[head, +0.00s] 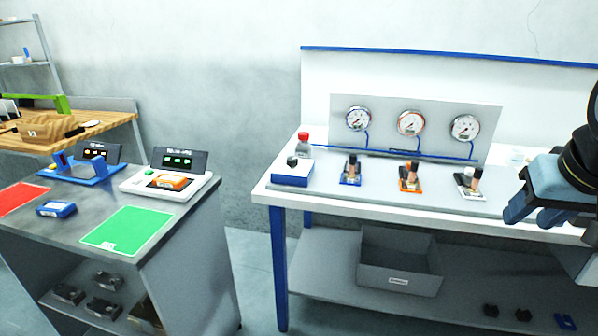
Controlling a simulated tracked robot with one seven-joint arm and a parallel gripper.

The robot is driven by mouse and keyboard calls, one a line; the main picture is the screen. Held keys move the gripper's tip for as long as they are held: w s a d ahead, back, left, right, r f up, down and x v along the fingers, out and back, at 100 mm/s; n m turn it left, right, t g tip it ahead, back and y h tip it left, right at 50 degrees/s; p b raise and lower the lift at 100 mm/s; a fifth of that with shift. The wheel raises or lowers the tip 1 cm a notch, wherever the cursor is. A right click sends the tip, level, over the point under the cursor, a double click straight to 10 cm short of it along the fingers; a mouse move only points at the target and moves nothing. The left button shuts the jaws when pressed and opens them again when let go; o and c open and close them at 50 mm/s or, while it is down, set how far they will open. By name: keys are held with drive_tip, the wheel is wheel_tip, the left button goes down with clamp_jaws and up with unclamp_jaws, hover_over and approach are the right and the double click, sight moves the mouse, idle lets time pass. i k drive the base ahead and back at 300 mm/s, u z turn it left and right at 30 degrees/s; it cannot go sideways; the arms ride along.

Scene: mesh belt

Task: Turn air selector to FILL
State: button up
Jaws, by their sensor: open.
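On the white bench, a blue box with a dark knob (292,171) sits near the left front corner. Any FILL marking is too small to read, so I cannot tell which one is the air selector. Three round gauges (410,123) sit on the grey panel behind them. My gripper (516,207) is at the right, open, to the right of the white-based unit and apart from it.
A red-capped bottle (303,145) stands behind the blue box. A grey bin (398,278) is on the bench's lower shelf. At left, a grey table (85,225) holds a green mat (127,231), a scale-like device (150,186) and a blue fixture. Floor shows between the tables.

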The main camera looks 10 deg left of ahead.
sight(292, 162)
drive_tip(key=k, duration=0.65)
drive_tip(key=u, duration=0.5)
drive_tip(key=i, duration=1.9)
drive_tip(key=z, duration=0.35)
